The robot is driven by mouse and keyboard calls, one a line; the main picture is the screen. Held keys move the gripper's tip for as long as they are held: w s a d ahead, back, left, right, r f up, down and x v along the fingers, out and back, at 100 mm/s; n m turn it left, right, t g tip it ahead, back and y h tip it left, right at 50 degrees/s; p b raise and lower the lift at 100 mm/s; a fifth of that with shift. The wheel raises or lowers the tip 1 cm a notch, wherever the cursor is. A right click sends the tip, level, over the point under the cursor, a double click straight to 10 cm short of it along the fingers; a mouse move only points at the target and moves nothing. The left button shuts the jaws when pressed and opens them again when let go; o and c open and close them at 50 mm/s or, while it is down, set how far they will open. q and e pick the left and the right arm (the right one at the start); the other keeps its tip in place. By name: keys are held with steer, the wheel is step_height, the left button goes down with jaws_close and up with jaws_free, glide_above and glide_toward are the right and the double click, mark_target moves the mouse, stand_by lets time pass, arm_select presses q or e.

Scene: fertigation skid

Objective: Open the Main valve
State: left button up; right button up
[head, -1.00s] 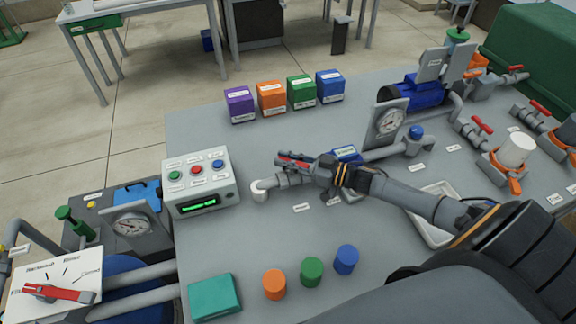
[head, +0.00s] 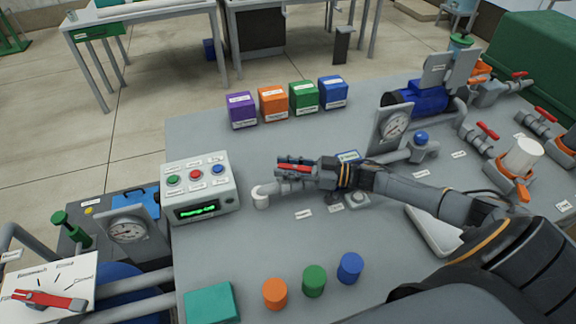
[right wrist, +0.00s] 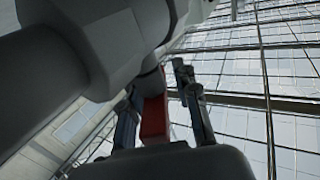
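A red lever handle (head: 293,168) sits on the grey pipe line across the bench, between the white elbow (head: 260,198) and the gauge. I take it as the Main valve, though the labels near it are too small to read. My right gripper (head: 296,168) is over this handle, one finger on each side of it. In the right wrist view the red handle (right wrist: 153,118) stands between the fingers (right wrist: 162,105), close to the left one, with a gap to the right one. The gripper is open around it. The valve body is mostly hidden by the gripper. My left gripper is out of view.
A control box (head: 200,187) with buttons and a green display stands left of the pipe. A pressure gauge (head: 394,128) and a blue knob (head: 421,138) are to the right. Several coloured blocks stand behind, and coloured cylinders in front. Other red-handled valves (head: 487,131) are at right.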

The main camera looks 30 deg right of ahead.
mark_target(286, 166)
steer(key=shift+w, duration=0.1)
steer(key=shift+d+r, duration=0.15)
steer(key=shift+r, duration=0.3)
step_height(286, 166, up, 9)
steer(key=shift+r, duration=0.1)
